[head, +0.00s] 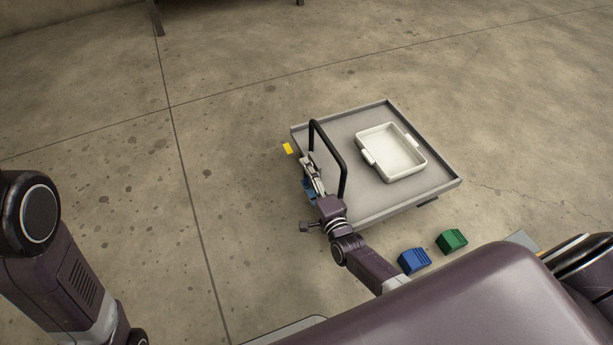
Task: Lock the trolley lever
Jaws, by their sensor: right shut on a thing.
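The trolley (365,207) is a low grey platform on the floor with a black hoop handle (331,142) along its left side. My right gripper (305,160) is at that side, just beside the handle's far post, and is shut on a small part that it mostly covers. This looks like the trolley lever, but its shape and position are hidden. A small yellow tab (288,148) sticks out past the trolley's left edge, and a blue piece (308,187) shows below the gripper. My left arm comes in at the left; its gripper is out of view.
A white two-handled tray (375,163) sits on the trolley. A blue block (414,261) and a green block (452,241) are in front of the trolley, near my body. The concrete floor to the left and behind is clear.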

